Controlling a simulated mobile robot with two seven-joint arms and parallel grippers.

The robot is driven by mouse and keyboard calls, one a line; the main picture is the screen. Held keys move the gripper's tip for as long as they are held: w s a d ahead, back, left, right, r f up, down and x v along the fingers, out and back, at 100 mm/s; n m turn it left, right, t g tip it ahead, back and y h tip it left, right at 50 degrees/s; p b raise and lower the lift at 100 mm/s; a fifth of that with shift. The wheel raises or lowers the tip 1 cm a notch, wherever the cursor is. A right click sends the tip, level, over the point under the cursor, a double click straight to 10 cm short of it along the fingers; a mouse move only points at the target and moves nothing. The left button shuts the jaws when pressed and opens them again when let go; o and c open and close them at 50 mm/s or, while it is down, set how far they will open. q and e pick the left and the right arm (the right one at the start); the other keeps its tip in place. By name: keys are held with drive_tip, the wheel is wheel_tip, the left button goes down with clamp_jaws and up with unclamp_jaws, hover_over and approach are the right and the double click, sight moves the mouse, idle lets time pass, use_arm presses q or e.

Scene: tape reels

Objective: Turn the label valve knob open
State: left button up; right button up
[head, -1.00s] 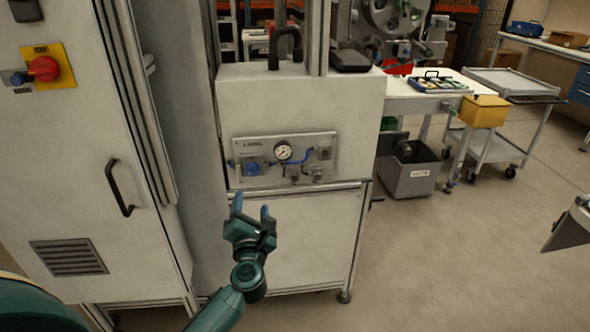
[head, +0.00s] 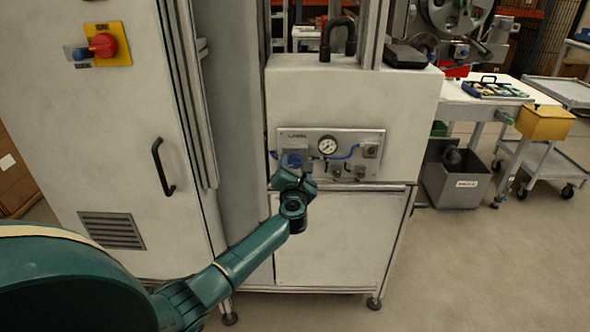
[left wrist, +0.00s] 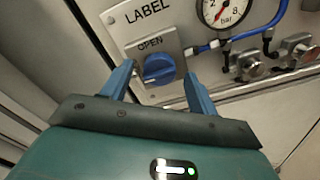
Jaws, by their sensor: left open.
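The label valve knob (left wrist: 159,69) is a round blue knob on a grey plate marked OPEN, below the word LABEL, in the left wrist view. In the head view the knob (head: 294,160) shows at the left of the valve panel (head: 345,137). My left gripper (left wrist: 158,84) is open and empty, with its blue fingers pointing at the panel on either side of the knob's lower part. Whether the fingers touch the knob cannot be told. In the head view my left gripper (head: 294,178) is right in front of the knob's plate. My right gripper is not in view.
A pressure gauge (head: 328,145), blue hose and small metal fittings (left wrist: 249,66) sit just right of the knob. A tall cabinet (head: 110,180) with a red switch (head: 103,45) stands to the left. A grey bin (head: 455,185) stands on the floor at right, where floor is open.

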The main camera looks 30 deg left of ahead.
use_arm(q)
drive_tip(key=shift+w+a, duration=0.15)
drive_tip(key=shift+w, duration=0.05)
drive_tip(key=shift+c, duration=0.5)
drive_tip(key=c, duration=0.9)
